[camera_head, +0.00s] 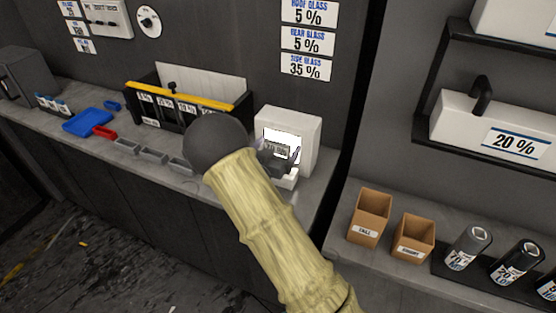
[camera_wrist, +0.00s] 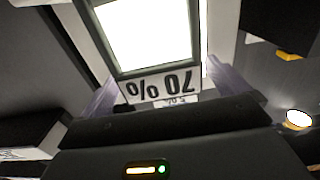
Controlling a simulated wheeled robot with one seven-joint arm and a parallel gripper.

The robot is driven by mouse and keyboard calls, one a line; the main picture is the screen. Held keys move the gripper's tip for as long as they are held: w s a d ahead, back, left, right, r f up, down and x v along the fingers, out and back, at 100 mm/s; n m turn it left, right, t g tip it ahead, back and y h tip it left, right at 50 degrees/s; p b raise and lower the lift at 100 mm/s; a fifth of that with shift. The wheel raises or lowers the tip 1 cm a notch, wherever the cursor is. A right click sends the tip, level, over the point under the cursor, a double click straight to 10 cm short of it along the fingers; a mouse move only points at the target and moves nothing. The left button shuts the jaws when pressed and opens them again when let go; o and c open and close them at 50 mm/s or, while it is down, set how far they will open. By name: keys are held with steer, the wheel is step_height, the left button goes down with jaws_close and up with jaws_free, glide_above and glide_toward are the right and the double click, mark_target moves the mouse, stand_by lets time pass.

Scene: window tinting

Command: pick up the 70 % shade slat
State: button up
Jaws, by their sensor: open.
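The 70 % shade slat (camera_wrist: 160,87) shows in the wrist view with its label upside down, below a dark-framed bright pane. In the head view a small dark labelled piece, likely the same slat (camera_head: 281,152), stands in front of the lit face of a white box (camera_head: 308,128). My gripper (camera_wrist: 166,88) is open, with one pale purple finger on each side of the slat's label. I cannot tell whether either finger touches it. In the head view my gripper (camera_head: 279,154) is at the white box, and my arm hides part of the counter.
A black rack with a yellow top edge (camera_head: 180,96) stands left of the box. Several small grey trays (camera_head: 153,156), a red piece (camera_head: 104,132) and a blue tray (camera_head: 86,123) lie further left. Two brown bins (camera_head: 369,216) and dark rolls (camera_head: 516,262) stand right.

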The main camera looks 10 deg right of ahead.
stand_by(0.4)
steer(key=c, duration=1.3)
steer(key=shift+o, duration=0.2)
step_height(320, 180, up, 10)
steer(key=shift+b, duration=0.55)
